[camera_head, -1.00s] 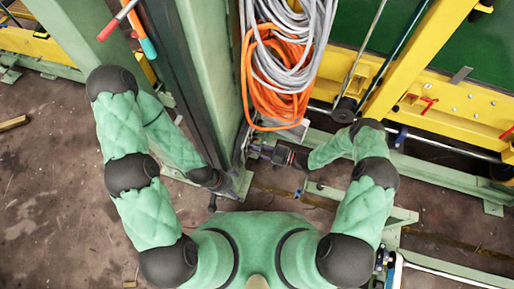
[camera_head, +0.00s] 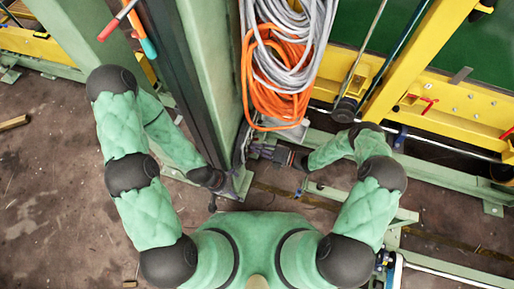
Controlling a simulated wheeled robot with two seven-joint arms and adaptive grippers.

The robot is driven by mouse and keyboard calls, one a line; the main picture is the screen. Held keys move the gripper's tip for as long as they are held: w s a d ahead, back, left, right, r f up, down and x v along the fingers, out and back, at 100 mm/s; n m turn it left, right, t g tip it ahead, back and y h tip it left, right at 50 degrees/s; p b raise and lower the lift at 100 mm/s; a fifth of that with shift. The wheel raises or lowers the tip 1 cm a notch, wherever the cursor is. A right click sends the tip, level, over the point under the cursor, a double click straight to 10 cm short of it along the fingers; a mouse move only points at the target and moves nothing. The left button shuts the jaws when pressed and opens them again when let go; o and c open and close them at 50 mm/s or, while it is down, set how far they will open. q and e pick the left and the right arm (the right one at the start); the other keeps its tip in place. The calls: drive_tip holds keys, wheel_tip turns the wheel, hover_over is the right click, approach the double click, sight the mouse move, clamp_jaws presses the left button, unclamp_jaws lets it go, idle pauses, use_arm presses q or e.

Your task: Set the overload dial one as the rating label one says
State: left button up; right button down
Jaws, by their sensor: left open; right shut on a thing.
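My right gripper (camera_head: 257,151) reaches in from the right, below the hanging cable coils, with its fingers toward the green post. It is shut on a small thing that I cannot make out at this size. My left gripper (camera_head: 212,203) is lower, near the foot of the post, open and apart from the right one. I cannot make out overload dial one or rating label one; the coils and my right gripper cover much of that spot.
Grey cable (camera_head: 318,25) and orange cable (camera_head: 277,98) hang in coils just above my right gripper. A green post (camera_head: 208,60) stands between my arms. A yellow frame (camera_head: 455,100) fills the right. Brown floor (camera_head: 50,190) is open at the left.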

drive_tip(key=shift+n, duration=0.3)
drive_tip(key=c, duration=1.2)
unclamp_jaws()
drive_tip(key=shift+d, duration=0.1)
drive_tip(key=v, duration=1.2)
